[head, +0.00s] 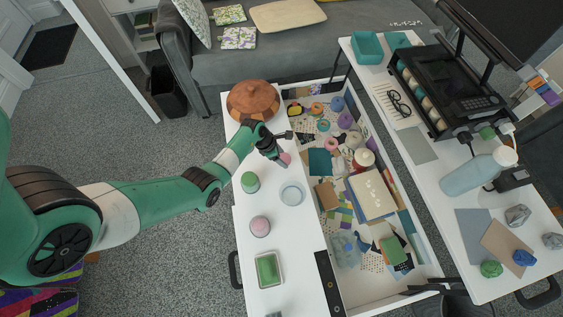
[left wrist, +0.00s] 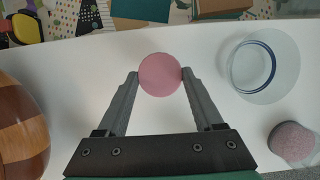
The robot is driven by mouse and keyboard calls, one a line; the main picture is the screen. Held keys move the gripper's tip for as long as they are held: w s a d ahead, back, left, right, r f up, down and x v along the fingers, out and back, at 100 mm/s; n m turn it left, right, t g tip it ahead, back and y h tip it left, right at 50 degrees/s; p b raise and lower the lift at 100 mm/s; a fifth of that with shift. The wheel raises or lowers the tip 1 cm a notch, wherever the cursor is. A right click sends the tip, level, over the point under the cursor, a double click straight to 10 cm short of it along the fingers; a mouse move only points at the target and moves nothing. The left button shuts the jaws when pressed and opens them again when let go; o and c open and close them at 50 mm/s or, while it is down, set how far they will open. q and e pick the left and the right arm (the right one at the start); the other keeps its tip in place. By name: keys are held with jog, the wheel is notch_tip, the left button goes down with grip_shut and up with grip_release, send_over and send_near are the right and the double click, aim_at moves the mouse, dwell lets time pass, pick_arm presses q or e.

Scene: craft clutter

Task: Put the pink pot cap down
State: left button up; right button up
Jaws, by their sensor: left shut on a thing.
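The pink pot cap (head: 286,159) is a small round pink disc near the far part of the white table strip. My left gripper (head: 279,157) is shut on it. In the left wrist view the cap (left wrist: 159,74) sits between the two fingertips, its flat face toward the camera. White tabletop lies behind it; whether it touches the surface I cannot tell. A pink-topped pot (head: 260,226) stands nearer on the same strip, and its speckled pink top shows in the left wrist view (left wrist: 293,142).
A clear glass bowl (head: 292,194) and a green-topped pot (head: 250,182) stand close to the gripper. A wooden lidded bowl (head: 253,100) is behind it. A green tray (head: 268,270) lies nearer. An open drawer (head: 333,276) full of craft items is to the right.

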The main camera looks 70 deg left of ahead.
pick_arm(q)
notch_tip(320, 180, down, 3)
jog(key=shift+f+b, duration=0.2)
jog(key=shift+b, duration=0.65)
jog(key=shift+s+r, duration=0.1)
jog(key=shift+r, duration=0.05)
jog(key=shift+f, duration=0.2)
jog(key=o, duration=1.4)
pick_arm(e)
notch_tip(320, 180, down, 2)
jog(key=shift+f, duration=0.25)
pick_arm(q)
jog(key=p+v, duration=0.4)
jog(key=v, duration=0.2)
jog(key=p+v, duration=0.5)
jog(key=v, duration=0.1)
jog(key=shift+r, duration=0.3)
pick_arm(e)
notch_tip(320, 180, up, 9)
